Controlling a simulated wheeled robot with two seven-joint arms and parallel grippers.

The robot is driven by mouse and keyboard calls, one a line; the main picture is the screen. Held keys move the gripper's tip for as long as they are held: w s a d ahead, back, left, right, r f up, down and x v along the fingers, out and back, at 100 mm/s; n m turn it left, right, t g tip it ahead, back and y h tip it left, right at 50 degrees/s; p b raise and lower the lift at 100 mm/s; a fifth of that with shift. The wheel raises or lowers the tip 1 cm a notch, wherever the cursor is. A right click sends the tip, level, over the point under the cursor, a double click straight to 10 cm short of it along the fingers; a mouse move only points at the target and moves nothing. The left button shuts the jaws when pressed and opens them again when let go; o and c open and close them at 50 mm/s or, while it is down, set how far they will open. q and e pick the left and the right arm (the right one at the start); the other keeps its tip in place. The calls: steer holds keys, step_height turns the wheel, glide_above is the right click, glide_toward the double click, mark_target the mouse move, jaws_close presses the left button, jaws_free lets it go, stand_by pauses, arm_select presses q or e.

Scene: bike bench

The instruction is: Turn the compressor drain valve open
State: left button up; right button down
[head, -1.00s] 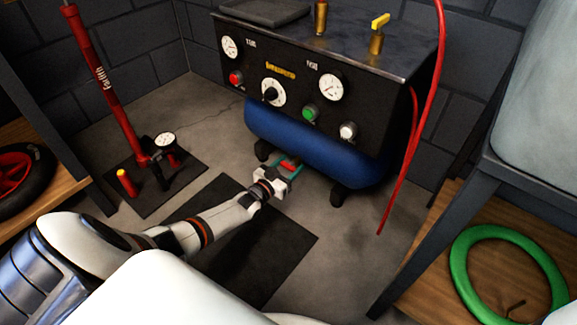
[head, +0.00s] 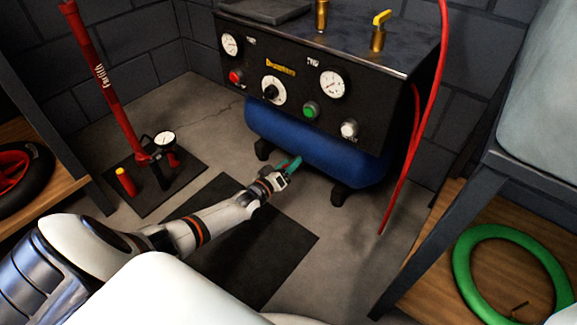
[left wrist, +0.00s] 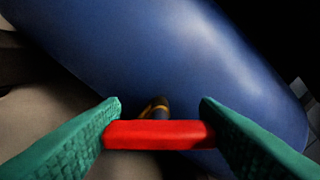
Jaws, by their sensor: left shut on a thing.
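The compressor has a blue tank (head: 315,145) under a dark control panel (head: 300,80). The tank also fills much of the left wrist view (left wrist: 190,60). My left gripper (head: 291,165) is low at the tank's front underside. In the left wrist view, its green fingers (left wrist: 160,120) are shut on the red drain valve handle (left wrist: 160,134), one finger at each end of the bar. A dark and brass-coloured valve stem (left wrist: 154,107) shows behind the handle. In the head view the handle is hidden by the gripper. My right gripper is not in view.
A red floor pump (head: 115,90) stands at the left on a dark mat. A red hose (head: 410,165) hangs at the compressor's right side. A bench leg (head: 430,235) and a green ring (head: 460,260) are at the right.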

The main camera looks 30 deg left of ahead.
arm_select(q)
steer(key=n+b, duration=0.1)
steer(key=n, duration=0.4)
steer(key=shift+a+f+n, duration=0.1)
steer(key=shift+f+n, duration=0.05)
steer(key=shift+n, duration=0.15)
steer(key=n+b, duration=0.1)
steer(key=n, duration=0.4)
steer(key=shift+b, duration=0.4)
steer(key=shift+n, duration=0.3)
steer(key=o, duration=1)
steer(key=shift+s, duration=0.1)
